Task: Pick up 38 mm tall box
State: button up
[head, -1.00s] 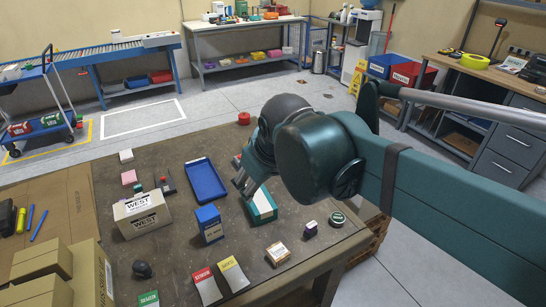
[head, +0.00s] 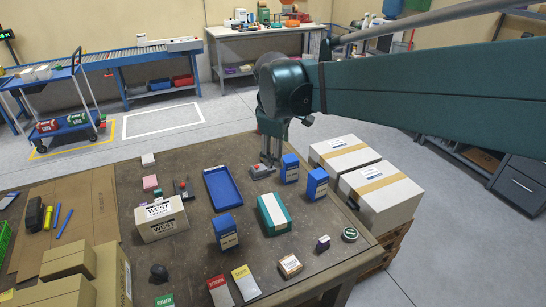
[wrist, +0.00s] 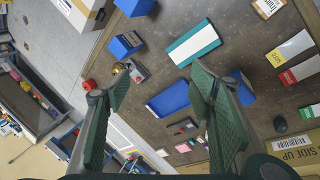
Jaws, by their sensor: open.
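Which box is 38 mm tall cannot be told from labels. My gripper (head: 268,157) points down near the table's far edge, behind the teal box with a white top (head: 274,213); its open fingers show in the wrist view (wrist: 152,92), with nothing between them. Two blue boxes stand to its right, one nearer the gripper (head: 290,168) and one farther forward (head: 317,183). A third blue box (head: 226,232) stands left of the teal box. A small tan box (head: 289,266) and a small purple box (head: 323,243) lie at the front right. Pink (head: 150,182) and white (head: 148,160) boxes sit at the left.
A blue tray (head: 224,188) lies mid-table, a small grey-and-red item (head: 262,171) just below my fingers. The WEST carton (head: 161,219) stands at left. Red (head: 220,291) and yellow (head: 245,282) packets lie in front. Large cartons (head: 380,193) stand beyond the right edge.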

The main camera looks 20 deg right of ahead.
jog(key=w+d+f+n+g+h+p, duration=0.1)
jog(key=w+d+f+n+g+p, duration=0.2)
jog(key=w+d, duration=0.6)
jog(key=n+g+h+p, duration=0.1)
jog(key=n+p, duration=0.2)
jog(key=n, duration=0.3)
send_over(290, 158)
notch_tip(290, 158, down, 5)
jog(key=f, duration=1.3)
jog(key=shift+s+a+f, duration=0.1)
jog(key=shift+a+f, duration=0.15)
jog(key=shift+f, duration=0.05)
jog(key=shift+x, duration=1.3)
jog(key=shift+b+x, duration=0.65)
jog(key=shift+x, duration=1.9)
jog(key=shift+a+f, duration=0.1)
jog(key=shift+a, duration=0.05)
